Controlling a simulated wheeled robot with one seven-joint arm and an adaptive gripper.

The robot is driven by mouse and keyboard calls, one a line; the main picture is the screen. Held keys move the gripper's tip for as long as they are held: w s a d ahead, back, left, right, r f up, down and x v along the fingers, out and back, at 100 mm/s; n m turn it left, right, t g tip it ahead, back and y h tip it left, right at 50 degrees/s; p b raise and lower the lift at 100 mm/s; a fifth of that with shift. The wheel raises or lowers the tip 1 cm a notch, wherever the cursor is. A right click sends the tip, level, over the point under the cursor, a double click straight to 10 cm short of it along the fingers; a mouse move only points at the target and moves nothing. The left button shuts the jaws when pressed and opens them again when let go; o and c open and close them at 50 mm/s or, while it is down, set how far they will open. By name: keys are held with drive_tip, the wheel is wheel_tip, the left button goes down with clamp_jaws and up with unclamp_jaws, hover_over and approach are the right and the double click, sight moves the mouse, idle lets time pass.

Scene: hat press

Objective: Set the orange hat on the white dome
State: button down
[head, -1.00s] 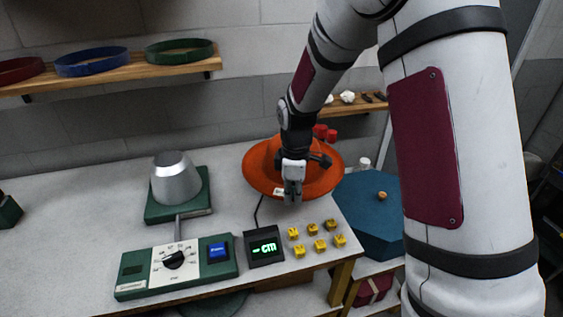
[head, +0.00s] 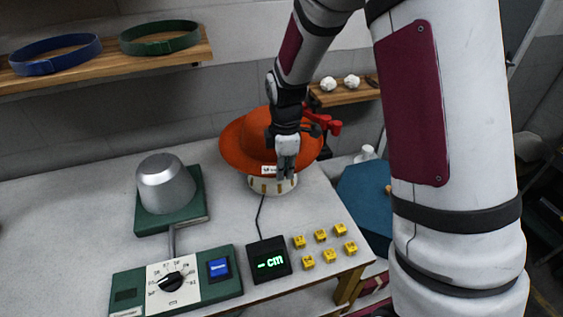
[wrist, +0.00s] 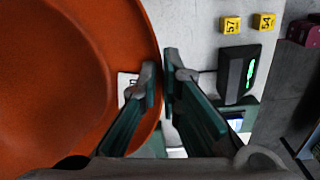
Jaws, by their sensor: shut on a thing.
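The orange hat (head: 240,142) is up at the back right of the table, its brim tilted toward the head camera. In the head view my gripper (head: 286,172) is at the front of its brim. In the wrist view the hat (wrist: 60,90) fills the left side, and the brim edge lies between the fingertips (wrist: 162,80). A round white stand (head: 262,186) shows low under the brim; its top is hidden by the hat, so I cannot tell whether they touch. A silver-grey rounded form (head: 165,183) stands bare on a green base at the left.
The display (head: 270,260) reads "- cm", with several yellow numbered blocks (head: 320,236) to its right. A green control panel (head: 175,288) with a dial lies at the front left. A red object (head: 327,124) is right behind the hat. The table between form and hat is clear.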

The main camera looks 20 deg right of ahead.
drive_tip(key=b, duration=0.5)
hover_over(284, 212)
drive_tip(key=shift+f, duration=7.35)
drive_tip(key=c, duration=1.7)
unclamp_jaws()
wheel_tip(284, 212, up, 12)
drive_tip(key=shift+s, duration=0.2)
